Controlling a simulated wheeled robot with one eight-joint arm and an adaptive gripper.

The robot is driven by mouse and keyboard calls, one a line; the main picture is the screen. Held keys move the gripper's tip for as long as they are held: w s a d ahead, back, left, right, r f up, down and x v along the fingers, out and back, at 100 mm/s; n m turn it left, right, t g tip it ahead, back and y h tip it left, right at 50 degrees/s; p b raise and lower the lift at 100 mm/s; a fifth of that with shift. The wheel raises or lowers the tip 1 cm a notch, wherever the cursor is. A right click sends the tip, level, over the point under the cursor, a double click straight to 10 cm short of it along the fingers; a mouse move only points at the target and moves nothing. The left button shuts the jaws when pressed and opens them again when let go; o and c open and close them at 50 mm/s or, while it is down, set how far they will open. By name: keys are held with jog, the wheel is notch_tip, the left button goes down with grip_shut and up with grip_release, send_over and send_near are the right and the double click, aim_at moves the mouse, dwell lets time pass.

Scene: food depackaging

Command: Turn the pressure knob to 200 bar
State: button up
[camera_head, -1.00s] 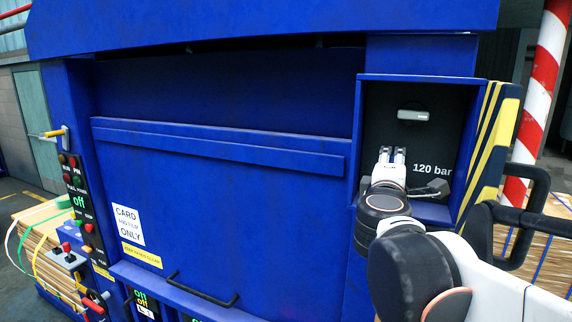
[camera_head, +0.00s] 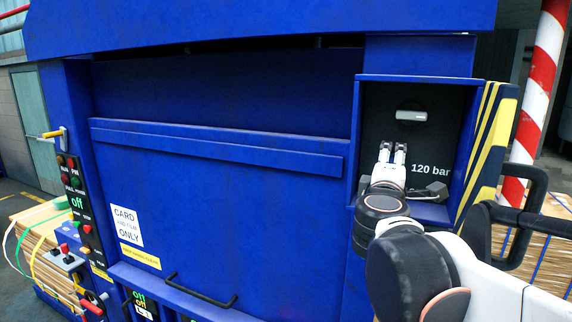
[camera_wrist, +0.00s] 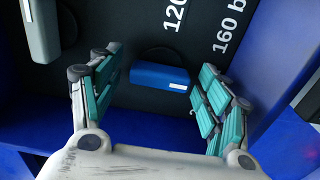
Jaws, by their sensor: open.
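A dark round knob with a light grey bar handle (camera_head: 411,116) sits on the black panel in the blue recess, its handle about level. The label "120 bar" (camera_head: 431,169) is lower right of it. My gripper (camera_head: 393,148) is open, below the grey handle and apart from it. In the wrist view a blue bar handle (camera_wrist: 160,77) on a dark round base shows between the open fingers (camera_wrist: 160,70), with no clear contact. A grey handle (camera_wrist: 40,30) is at upper left there. "120" and "160 b" are partly visible. I cannot tell which handle sets pressure.
The blue recess wall (camera_wrist: 275,65) is close to the fingers on the right in the wrist view. A yellow-black striped panel (camera_head: 488,140) stands right of the recess. A control panel (camera_head: 76,205) with buttons is at far left.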

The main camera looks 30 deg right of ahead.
jog(key=shift+a, duration=0.1)
jog(key=v, duration=1.1)
jog(key=shift+s+a, duration=0.3)
jog(key=shift+f, duration=0.1)
dwell(0.3)
